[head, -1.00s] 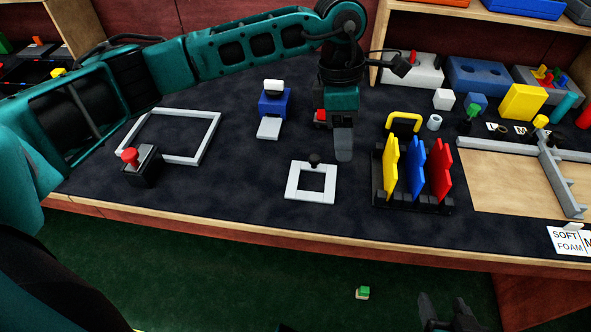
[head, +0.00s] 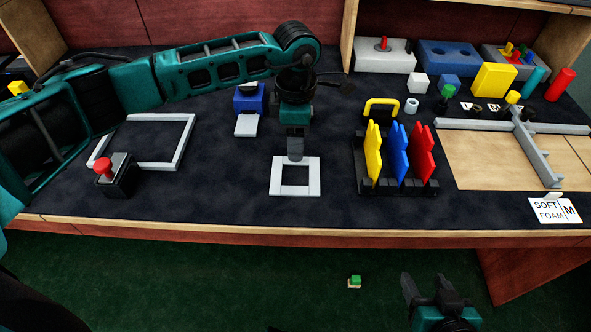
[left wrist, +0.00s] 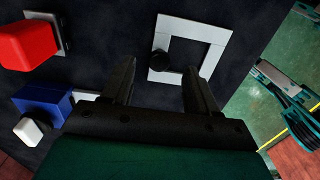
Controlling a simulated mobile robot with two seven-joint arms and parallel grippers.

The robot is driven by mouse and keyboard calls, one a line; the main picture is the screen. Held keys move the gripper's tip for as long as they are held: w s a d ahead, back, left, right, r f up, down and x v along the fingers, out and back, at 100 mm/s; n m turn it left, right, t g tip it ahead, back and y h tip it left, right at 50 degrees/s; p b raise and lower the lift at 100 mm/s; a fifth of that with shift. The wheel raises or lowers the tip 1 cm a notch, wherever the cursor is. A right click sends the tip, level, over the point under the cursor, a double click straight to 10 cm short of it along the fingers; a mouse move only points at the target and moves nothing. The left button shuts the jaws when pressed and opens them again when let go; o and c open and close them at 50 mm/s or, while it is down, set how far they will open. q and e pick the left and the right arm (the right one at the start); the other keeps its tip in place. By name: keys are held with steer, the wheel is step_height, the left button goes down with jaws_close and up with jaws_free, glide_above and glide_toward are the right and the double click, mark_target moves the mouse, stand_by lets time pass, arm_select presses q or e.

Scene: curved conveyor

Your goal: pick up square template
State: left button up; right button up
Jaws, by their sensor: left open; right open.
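The square template (head: 309,189) is a small light grey square frame lying flat on the dark table mat, near the front edge. In the left wrist view the square template (left wrist: 217,38) shows with a black knob (left wrist: 161,61) on one side. My left gripper (head: 295,158) is just above the far side of the template in the head view and hides the knob there. In the left wrist view its two fingers (left wrist: 160,88) are apart with nothing between them. My right gripper (head: 437,300) is open and empty, low in front of the table.
A red-button box (head: 116,176) and a larger grey frame (head: 185,141) lie left. A blue device (head: 249,101) stands behind. A black rack (head: 398,188) with yellow, blue and red plates stands close right. A green-topped block (head: 354,282) lies on the floor.

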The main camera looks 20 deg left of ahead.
arm_select(q)
step_height(320, 180, down, 4)
steer(key=shift+f, duration=0.15)
jaws_close()
stand_by(0.5)
step_height(320, 180, up, 20)
steer(key=p, duration=0.1)
stand_by(0.5)
